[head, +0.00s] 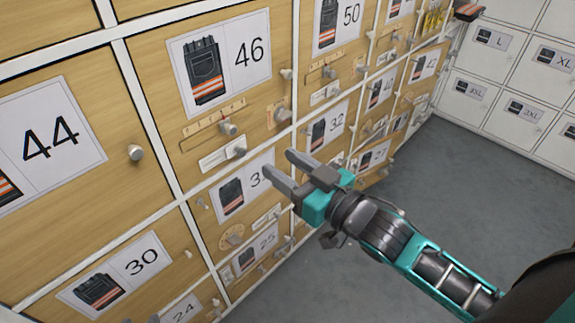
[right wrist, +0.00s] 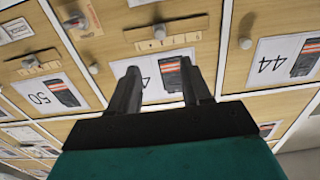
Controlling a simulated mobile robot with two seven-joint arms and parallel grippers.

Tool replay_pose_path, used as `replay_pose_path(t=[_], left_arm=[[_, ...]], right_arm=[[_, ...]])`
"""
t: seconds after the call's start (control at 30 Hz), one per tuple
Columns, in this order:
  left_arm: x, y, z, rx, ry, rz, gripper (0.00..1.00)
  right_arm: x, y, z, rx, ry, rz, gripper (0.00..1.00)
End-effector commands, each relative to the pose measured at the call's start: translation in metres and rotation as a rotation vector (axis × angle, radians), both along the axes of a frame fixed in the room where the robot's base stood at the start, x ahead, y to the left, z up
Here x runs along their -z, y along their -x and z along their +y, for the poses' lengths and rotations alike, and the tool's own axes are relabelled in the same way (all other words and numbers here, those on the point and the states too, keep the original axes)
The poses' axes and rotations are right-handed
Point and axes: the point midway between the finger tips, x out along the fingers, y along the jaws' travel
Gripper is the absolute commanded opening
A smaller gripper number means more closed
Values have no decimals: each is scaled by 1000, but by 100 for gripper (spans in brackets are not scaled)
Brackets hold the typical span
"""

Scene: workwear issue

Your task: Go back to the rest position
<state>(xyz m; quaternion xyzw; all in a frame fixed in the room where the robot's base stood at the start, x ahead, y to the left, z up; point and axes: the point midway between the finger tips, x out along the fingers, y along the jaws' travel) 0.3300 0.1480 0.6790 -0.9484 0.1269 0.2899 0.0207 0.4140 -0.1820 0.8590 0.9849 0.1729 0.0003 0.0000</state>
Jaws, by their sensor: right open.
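My right gripper (head: 277,170) is open and empty in the head view, with its two grey fingers apart. I cannot tell the exact gap to the doors. My left gripper is in neither view.
Locker doors with knobs (head: 135,153) and number labels fill the left. The door labelled 44 (head: 62,133) is nearest. White lockers (head: 515,65) labelled by letter sizes stand at the back right. Grey floor (head: 470,170) between them is clear. A dark red-trimmed item (head: 468,12) sits at the top right.

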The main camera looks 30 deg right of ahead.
Motion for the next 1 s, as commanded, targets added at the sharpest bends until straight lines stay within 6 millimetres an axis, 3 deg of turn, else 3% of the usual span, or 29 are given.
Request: replay_pose_path(t=[0.27,0.4,0.5,0.57,0.7,0.8,1.0], left_arm=[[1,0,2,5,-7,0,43],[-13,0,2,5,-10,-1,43],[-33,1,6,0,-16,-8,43],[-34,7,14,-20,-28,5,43],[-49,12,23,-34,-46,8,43],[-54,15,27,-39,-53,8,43],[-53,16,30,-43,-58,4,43]], right_arm=[[0,0,0,0,0,1,48],[7,3,-2,26,13,51,48],[29,14,-6,75,47,162,48],[48,26,-7,102,75,247,48],[90,63,-3,136,136,435,48],[111,86,2,139,167,527,48],[127,100,6,136,188,581,48]])
